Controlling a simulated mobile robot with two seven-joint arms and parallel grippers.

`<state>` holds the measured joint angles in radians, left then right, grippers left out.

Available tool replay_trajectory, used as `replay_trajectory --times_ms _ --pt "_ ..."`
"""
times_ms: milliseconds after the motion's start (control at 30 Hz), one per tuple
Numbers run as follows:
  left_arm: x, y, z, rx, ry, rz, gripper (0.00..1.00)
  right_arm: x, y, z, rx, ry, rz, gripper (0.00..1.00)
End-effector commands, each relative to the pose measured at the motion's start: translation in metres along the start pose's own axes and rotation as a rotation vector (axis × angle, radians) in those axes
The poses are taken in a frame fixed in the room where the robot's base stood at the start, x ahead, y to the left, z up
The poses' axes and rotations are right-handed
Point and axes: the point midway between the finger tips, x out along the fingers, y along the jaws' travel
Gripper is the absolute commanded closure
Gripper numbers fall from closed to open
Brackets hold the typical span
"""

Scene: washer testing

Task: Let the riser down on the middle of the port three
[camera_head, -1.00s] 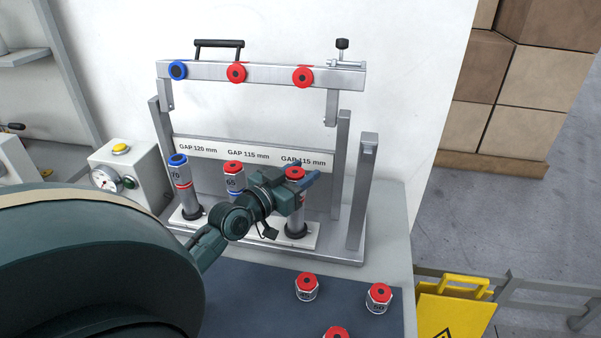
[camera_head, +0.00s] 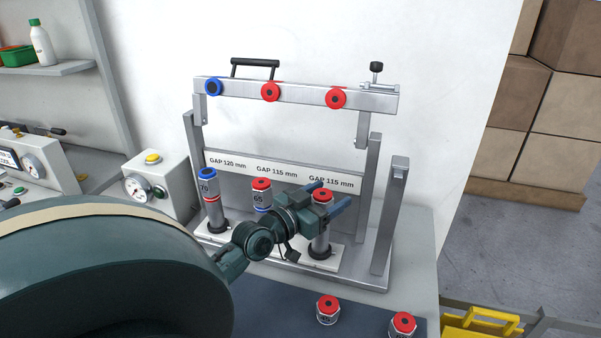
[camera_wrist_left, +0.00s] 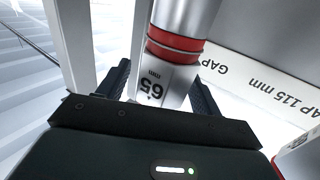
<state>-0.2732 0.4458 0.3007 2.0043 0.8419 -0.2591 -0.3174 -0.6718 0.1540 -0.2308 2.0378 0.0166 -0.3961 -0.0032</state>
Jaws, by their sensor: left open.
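The riser marked 65, with a red cap (camera_head: 323,194), stands upright on the post of port three (camera_head: 320,238), the rightmost port. In the left wrist view the riser (camera_wrist_left: 160,78) appears upside down, its red band meeting a red band on the silver post (camera_wrist_left: 185,15). My left gripper (camera_head: 334,192) is open, with one finger on each side of this riser; finger contact cannot be told. The gripper hides part of the riser and post in the head view. My right gripper is not in view.
A blue-capped 70 riser (camera_head: 207,186) and a red-capped 65 riser (camera_head: 261,192) stand on the other two ports. The raised crossbar (camera_head: 305,94) hangs above. Loose red-capped risers (camera_head: 328,310) (camera_head: 403,325) are on the dark mat. A gauge box (camera_head: 153,187) stands left.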

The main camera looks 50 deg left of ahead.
Motion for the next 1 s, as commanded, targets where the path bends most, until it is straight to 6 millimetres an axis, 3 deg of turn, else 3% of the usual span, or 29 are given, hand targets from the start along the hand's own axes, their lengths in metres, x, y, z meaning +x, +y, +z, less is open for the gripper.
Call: replay_trajectory --times_ms 300,600,1000 --pt "-0.059 0.0 0.004 0.004 -0.004 0.001 0.35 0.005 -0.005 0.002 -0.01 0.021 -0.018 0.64" --pt "-0.105 0.0 0.002 0.002 -0.004 0.001 0.35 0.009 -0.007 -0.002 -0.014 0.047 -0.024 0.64" --pt "-0.126 0.0 -0.001 0.001 0.001 0.0 0.35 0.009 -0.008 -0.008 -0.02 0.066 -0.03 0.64"
